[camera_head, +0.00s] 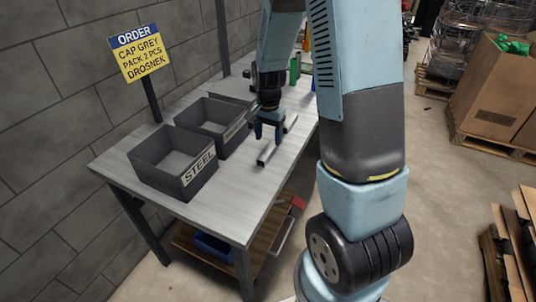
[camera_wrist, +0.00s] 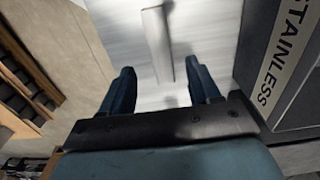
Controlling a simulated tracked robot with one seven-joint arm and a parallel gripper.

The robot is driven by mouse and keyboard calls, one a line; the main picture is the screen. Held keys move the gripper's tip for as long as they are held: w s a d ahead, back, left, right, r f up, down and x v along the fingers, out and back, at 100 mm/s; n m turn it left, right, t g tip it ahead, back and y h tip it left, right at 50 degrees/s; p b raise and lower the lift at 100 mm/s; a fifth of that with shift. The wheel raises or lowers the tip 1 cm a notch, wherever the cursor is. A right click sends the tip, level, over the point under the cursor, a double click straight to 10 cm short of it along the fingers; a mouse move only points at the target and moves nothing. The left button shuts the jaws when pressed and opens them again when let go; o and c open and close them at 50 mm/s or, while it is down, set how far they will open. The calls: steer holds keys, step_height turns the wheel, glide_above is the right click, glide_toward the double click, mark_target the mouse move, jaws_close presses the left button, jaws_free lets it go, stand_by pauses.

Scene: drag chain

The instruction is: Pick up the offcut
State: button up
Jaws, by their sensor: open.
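A short grey metal offcut (camera_head: 267,154) lies on the workbench, right of the bins.
A dark bin marked STEEL (camera_head: 198,171) stands at the bench's near left. A second dark bin (camera_head: 205,112) stands behind it; the bin in the wrist view reads STAINLESS (camera_wrist: 281,62). An order sign (camera_head: 140,52) rises at the back. The bench's front right (camera_head: 235,215) is clear.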

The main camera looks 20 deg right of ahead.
mark_target(268, 150)
steer(key=shift+a+f, duration=0.1)
steer(key=shift+f, duration=3.1)
jaws_close()
